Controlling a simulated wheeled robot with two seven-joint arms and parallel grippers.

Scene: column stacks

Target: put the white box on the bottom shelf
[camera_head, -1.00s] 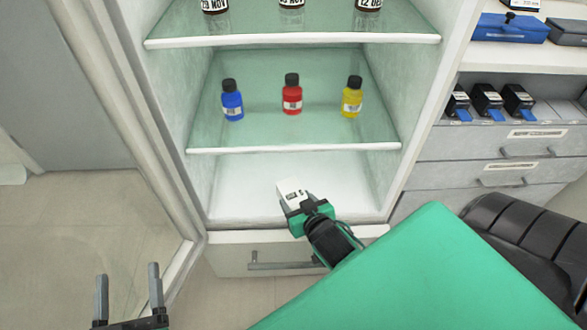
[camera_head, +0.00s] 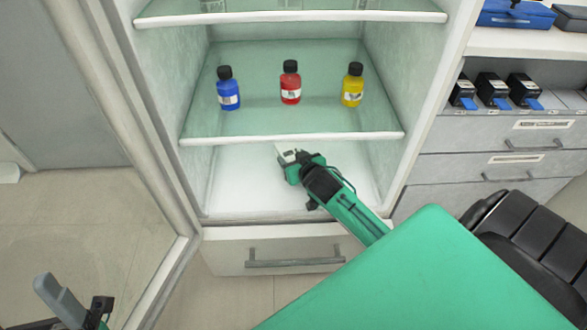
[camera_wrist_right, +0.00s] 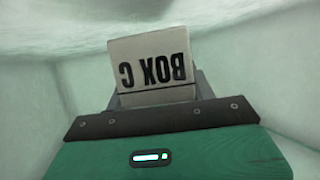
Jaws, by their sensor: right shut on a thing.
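The white box (camera_wrist_right: 151,62), printed "BOX C", is held in my right gripper (camera_head: 287,156). The right wrist view shows it upside down between the fingers. In the head view only a small part of the box (camera_head: 287,148) shows past the gripper. The gripper is inside the lowest compartment, over the white bottom shelf (camera_head: 240,190) and below the front edge of the glass shelf. I cannot tell whether the box touches the bottom. My left gripper (camera_head: 72,305) is at the lower left, outside the cabinet, and only partly in view.
The glass shelf (camera_head: 290,138) above holds a blue bottle (camera_head: 228,90), a red bottle (camera_head: 290,84) and a yellow bottle (camera_head: 352,86). Cabinet walls stand on both sides. A drawer (camera_head: 280,255) is below. The bottom shelf has free room left and right of my gripper.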

